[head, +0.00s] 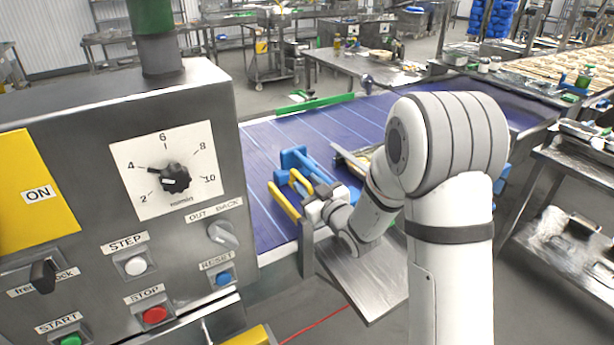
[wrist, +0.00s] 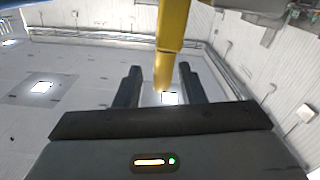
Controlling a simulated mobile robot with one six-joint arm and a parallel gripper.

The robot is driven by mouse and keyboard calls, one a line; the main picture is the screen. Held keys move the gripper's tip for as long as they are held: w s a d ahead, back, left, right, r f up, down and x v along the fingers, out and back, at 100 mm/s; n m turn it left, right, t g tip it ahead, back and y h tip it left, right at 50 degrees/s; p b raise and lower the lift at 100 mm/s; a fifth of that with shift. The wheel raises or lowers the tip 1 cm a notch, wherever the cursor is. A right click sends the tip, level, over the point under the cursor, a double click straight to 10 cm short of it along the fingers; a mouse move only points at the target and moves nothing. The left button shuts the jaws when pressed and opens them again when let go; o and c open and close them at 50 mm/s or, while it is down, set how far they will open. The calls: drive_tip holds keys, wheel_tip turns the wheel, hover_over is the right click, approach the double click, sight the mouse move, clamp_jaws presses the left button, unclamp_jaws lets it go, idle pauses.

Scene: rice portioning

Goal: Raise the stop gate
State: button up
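The stop gate is not clearly identifiable. A yellow bar (head: 284,203) and a shorter yellow piece (head: 301,181) stand at the belt's near side in the head view, close to a blue part (head: 294,158). My gripper (head: 312,198) is beside them at the belt edge. In the wrist view a yellow bar (wrist: 171,35) reaches down between the two dark fingers of my gripper (wrist: 161,88). The fingers are apart, with a narrow gap showing on each side of the bar. Which yellow piece this is, I cannot tell. My arm hides part of the belt.
A control box (head: 205,115) with a dial and buttons stands close on the left. The blue conveyor belt (head: 262,150) runs behind my gripper, with a green bar (head: 314,103) at its far side. A metal plate (head: 365,275) lies below my wrist. A steel table (head: 570,195) stands right.

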sight(292, 169)
drive_tip(key=shift+p+x, duration=0.35)
drive_tip(key=shift+x, duration=1.45)
drive_tip(key=shift+c, duration=0.2)
clamp_jaws()
